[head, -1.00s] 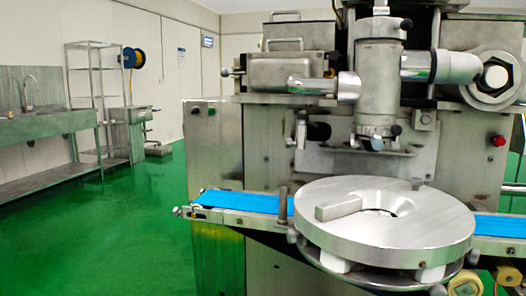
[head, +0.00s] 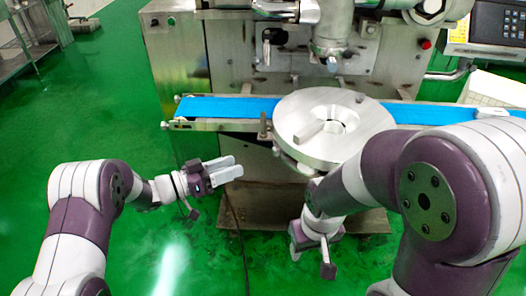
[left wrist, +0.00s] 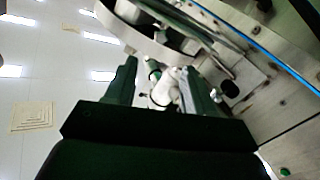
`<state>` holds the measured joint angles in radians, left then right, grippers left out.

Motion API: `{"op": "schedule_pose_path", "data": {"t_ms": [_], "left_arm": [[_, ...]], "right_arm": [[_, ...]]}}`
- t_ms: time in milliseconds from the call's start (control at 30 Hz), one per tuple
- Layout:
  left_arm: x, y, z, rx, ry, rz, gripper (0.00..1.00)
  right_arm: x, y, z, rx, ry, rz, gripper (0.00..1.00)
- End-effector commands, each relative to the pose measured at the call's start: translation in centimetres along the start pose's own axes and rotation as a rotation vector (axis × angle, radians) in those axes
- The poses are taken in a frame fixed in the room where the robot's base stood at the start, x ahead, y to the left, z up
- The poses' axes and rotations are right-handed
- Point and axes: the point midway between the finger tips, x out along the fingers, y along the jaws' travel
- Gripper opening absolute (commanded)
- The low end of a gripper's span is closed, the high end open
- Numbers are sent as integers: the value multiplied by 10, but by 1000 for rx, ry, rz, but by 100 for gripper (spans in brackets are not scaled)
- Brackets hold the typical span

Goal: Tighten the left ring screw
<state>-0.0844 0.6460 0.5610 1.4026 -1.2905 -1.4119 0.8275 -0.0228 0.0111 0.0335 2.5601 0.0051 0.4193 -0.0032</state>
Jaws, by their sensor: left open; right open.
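The round metal disc (head: 290,118) of the machine sits over the blue belt. A short dark upright post (head: 262,126) stands at its left edge, and a smaller one (head: 360,98) at its far right edge; I take the left post for the left ring screw, but its thread does not show. My left gripper (head: 236,168) is open and empty, left of and below the disc, pointing right, apart from the post. Its spread fingers (left wrist: 160,78) also show in the left wrist view. My right gripper (head: 312,240) is below the disc, its fingers hard to make out.
The blue conveyor belt (head: 225,108) runs left and right behind the disc. The machine body (head: 180,60) stands behind. A control panel (head: 498,22) is at the upper right. Green floor (head: 110,130) is free on the left.

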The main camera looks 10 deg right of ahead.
Motion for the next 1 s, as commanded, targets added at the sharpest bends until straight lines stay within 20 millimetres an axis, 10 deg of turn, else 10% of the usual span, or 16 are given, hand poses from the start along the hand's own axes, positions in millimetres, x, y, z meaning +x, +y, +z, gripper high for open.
{"op": "schedule_pose_path", "data": {"t_ms": [400, 800, 1000], "left_arm": [[97, -1, 0, 4, -1, -3, 54], [112, -1, -1, 4, 0, -5, 54], [112, -1, -1, 4, -1, -5, 0]], "right_arm": [[2, 0, 0, 0, 1, 0, 54], [2, 0, 0, 0, 1, 0, 54], [2, 0, 0, 0, 1, 0, 54]]}}
